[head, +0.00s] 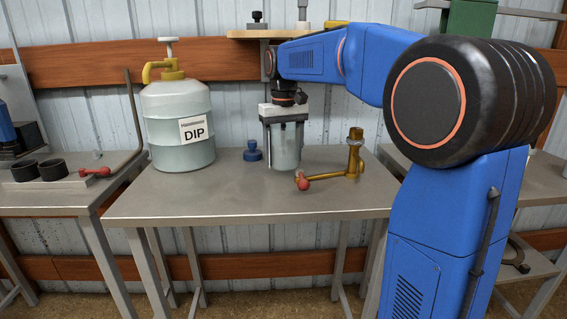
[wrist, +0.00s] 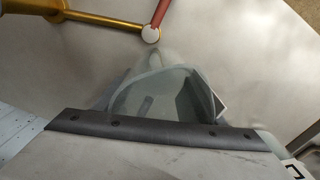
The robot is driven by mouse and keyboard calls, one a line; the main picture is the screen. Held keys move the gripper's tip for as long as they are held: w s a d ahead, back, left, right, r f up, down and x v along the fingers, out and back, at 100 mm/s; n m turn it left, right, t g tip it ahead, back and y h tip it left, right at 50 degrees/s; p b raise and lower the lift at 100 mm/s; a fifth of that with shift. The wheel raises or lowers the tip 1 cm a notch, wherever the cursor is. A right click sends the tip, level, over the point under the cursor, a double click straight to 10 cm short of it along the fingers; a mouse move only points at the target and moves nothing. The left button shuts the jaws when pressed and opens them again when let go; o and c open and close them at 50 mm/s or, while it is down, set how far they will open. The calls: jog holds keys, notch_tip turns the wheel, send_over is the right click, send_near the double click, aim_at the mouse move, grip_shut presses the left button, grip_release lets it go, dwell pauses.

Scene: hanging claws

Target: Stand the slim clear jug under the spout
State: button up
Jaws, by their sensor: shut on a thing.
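The slim clear jug (head: 286,150) is upright between the dark fingers of my gripper (head: 284,138), at the back middle of the table. The gripper points down and is shut on it. I cannot tell whether the jug's base touches the tabletop. In the wrist view the jug (wrist: 160,95) shows from above, its lower part partly hidden by my gripper. A big tank marked DIP (head: 180,130) stands to the left, with a yellow pump spout (head: 158,69) on top pointing left and down. The jug is well to the right of that spout.
A blue stoppered item (head: 253,151) stands between tank and jug. A brass pipe fitting (head: 354,155) with a red-ended lever (head: 303,182) is close to the jug's right. The table's front (head: 210,205) is clear. A shelf (head: 260,34) hangs behind my arm.

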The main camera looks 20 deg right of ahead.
jog(key=shift+f, duration=1.5)
jog(key=shift+f, duration=0.1)
jog(key=o, duration=1.1)
